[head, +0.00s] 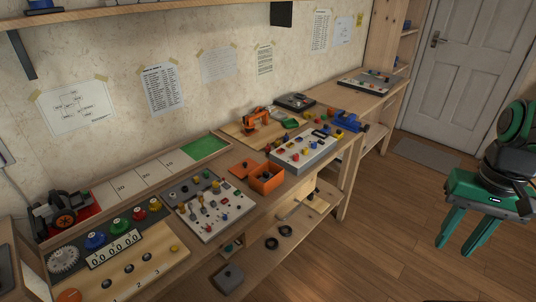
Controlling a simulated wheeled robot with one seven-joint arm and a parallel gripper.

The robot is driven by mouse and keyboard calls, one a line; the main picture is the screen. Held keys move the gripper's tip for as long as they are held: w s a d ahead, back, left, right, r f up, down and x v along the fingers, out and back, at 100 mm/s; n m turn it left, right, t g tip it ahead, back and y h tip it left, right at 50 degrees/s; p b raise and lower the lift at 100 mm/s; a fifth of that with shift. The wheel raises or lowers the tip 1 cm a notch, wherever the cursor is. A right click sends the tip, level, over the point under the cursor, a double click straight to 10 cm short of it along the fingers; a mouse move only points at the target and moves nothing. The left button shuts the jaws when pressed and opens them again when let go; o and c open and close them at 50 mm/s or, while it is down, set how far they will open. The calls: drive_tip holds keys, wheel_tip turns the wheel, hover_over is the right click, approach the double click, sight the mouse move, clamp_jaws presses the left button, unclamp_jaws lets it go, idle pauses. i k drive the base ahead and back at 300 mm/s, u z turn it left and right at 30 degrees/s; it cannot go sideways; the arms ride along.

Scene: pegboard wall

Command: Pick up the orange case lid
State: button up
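The orange case (266,184) stands near the front edge of the workbench, about mid-picture, with a dark item showing at its top. A flat orange piece, which looks like the case lid (240,170), lies against its left side; I cannot tell whether it is attached. My gripper (458,246) is at the far right, over the floor and well away from the bench. Its two green fingers point down, apart, with nothing between them.
A board of knobs and switches (214,207) lies left of the case, and a grey-white panel (303,153) lies to its right. An orange tool (257,118) stands behind. A lower shelf (262,262) holds dark rings. The wooden floor (385,225) between bench and gripper is clear.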

sight(241, 170)
drive_tip(key=u, duration=0.15)
drive_tip(key=i, duration=1.1)
drive_tip(key=u, duration=0.45)
